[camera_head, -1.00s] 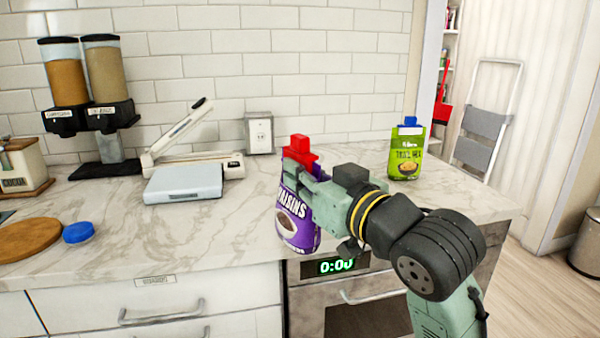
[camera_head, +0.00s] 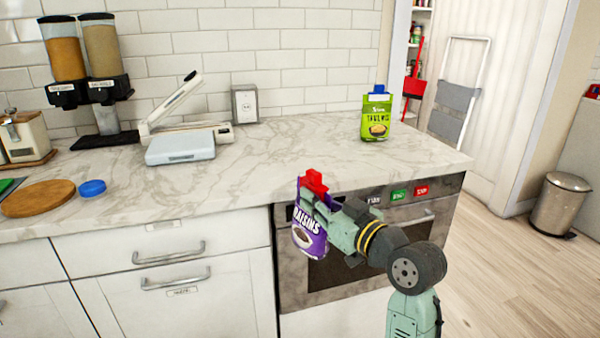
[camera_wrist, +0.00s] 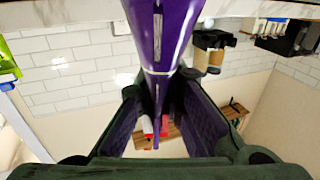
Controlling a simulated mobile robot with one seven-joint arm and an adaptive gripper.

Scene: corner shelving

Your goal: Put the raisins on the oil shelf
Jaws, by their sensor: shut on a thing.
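The raisins are a purple bag (camera_head: 310,236) with white lettering and a red piece at its top. My gripper (camera_head: 318,200) is shut on the upper part of the bag, which hangs in front of the counter edge and oven. In the wrist view the purple bag (camera_wrist: 160,40) runs between the two fingers of my gripper (camera_wrist: 158,88). The fingers hide part of the bag in the head view. I cannot make out an oil shelf; a narrow shelf unit (camera_head: 421,15) shows through the doorway, its contents too small to tell.
The marble counter (camera_head: 260,170) has a green bag with a blue clip (camera_head: 376,117), a pale scale-like box (camera_head: 180,148), a cutting board (camera_head: 38,198) and dispensers (camera_head: 100,50). A step ladder (camera_head: 455,100) and bin (camera_head: 560,204) stand right. The floor there is clear.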

